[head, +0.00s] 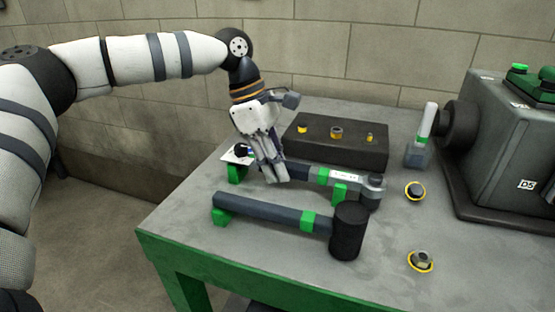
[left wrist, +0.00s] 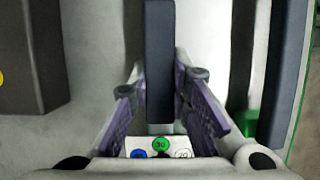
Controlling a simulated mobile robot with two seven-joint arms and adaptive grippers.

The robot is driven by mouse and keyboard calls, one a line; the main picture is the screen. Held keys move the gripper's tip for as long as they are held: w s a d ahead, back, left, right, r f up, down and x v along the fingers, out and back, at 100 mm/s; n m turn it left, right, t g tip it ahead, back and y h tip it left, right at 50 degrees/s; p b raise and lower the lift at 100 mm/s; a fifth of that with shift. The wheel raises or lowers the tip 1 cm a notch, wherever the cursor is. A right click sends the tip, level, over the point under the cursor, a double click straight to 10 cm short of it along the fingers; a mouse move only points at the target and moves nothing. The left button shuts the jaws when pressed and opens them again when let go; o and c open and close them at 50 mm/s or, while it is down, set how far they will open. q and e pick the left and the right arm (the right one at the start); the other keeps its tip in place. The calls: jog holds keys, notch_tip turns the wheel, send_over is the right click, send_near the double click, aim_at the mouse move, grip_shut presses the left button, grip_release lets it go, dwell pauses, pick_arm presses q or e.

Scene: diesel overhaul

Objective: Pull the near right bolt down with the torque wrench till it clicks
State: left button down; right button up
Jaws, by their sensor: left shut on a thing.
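The torque wrench (head: 345,178) lies on green rests on the grey bench, its dark handle to the left and its ratchet head to the right. My left gripper (head: 272,172) points down and is shut on the dark handle. In the left wrist view the handle (left wrist: 160,60) runs between the purple finger pads. A bolt in a yellow ring (head: 421,261) stands at the near right of the bench. The wrench head is apart from both. My right gripper is not in view.
A black mallet (head: 347,232) lies on green rests just in front of the wrench. A dark block (head: 350,152) with small brass parts is behind it. A grey machine (head: 505,150) and a green-and-white handled tool (head: 425,125) stand right. A card with coloured dots (left wrist: 150,148) lies by the handle's end.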

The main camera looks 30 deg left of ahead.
pick_arm(q)
jog(key=shift+f, duration=0.15)
jog(key=c, duration=1.4)
grip_release()
jog(key=v, duration=1.2)
